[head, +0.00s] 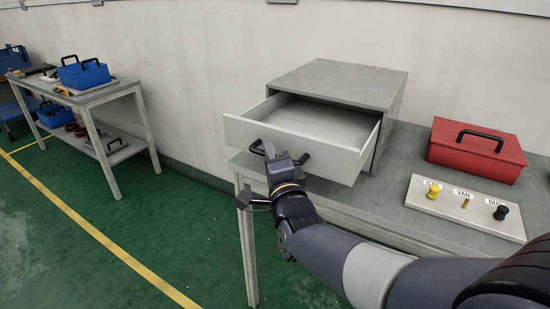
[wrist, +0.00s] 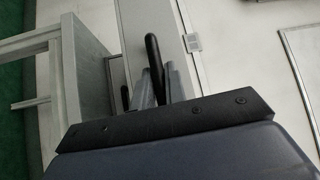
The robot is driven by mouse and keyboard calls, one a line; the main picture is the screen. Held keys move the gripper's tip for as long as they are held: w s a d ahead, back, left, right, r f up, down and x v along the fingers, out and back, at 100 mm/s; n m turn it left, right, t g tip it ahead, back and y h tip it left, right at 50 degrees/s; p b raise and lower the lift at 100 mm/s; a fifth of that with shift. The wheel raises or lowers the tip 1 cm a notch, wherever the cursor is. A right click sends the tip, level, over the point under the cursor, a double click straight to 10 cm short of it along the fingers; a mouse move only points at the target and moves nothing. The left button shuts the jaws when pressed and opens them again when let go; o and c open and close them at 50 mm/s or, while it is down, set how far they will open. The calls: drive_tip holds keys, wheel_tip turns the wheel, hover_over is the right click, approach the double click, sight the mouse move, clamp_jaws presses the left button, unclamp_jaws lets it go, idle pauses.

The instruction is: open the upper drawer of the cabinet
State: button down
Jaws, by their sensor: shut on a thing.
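The grey cabinet (head: 340,82) stands on the grey table against the wall. Its upper drawer (head: 240,133) is pulled well out, and the part of its inside that shows looks empty. My gripper (head: 272,152) is at the drawer front, shut on the black drawer handle (wrist: 153,55). In the wrist view my gripper's fingers (wrist: 160,85) sit on both sides of the handle, close to the pale drawer front. The cabinet below the open drawer is mostly hidden by the drawer and my arm.
A red box (head: 475,152) with a black handle and a white board (head: 455,212) with labelled pegs are on the table (head: 405,138) to the right. A second table (head: 100,95) with blue totes (head: 83,75) stands at the left. The green floor between the tables is clear.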

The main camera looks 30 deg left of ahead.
drive_tip(key=c, duration=1.5)
unclamp_jaws()
drive_tip(key=shift+o, duration=0.2)
drive_tip(key=b+v, duration=0.1)
drive_tip(key=v, duration=0.9)
drive_tip(key=shift+s+d, duration=0.25)
drive_tip(key=shift+s, duration=0.05)
drive_tip(key=shift+w, duration=0.1)
